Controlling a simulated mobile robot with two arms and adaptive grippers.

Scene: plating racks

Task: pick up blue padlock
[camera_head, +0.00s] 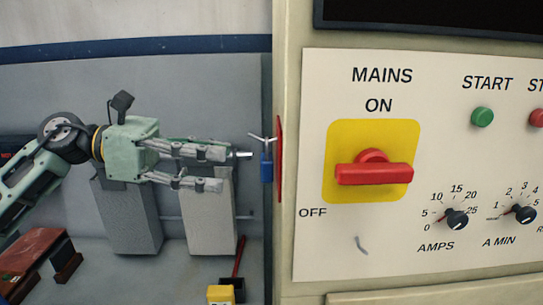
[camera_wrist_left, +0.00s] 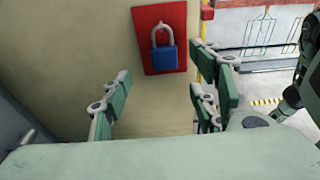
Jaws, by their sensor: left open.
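The blue padlock (camera_head: 266,168) hangs by its grey shackle on a red plate (camera_head: 280,158) on the cabinet's left side. In the left wrist view the padlock (camera_wrist_left: 163,58) shows face-on against the red plate (camera_wrist_left: 151,22), ahead of the fingers. My left gripper (camera_head: 222,168) comes in from the left, open and empty. Its fingertips point at the padlock, with a small gap between them and it. In the left wrist view the fingers (camera_wrist_left: 160,95) stand on both sides below the padlock. My right gripper is not in view.
The beige cabinet's front panel (camera_head: 315,250) carries a red mains switch (camera_head: 374,173), buttons and dials, right of the padlock. Grey blocks (camera_head: 132,215) stand behind my left gripper. A reddish-brown bench (camera_head: 32,252) and a yellow box (camera_head: 220,294) are lower down.

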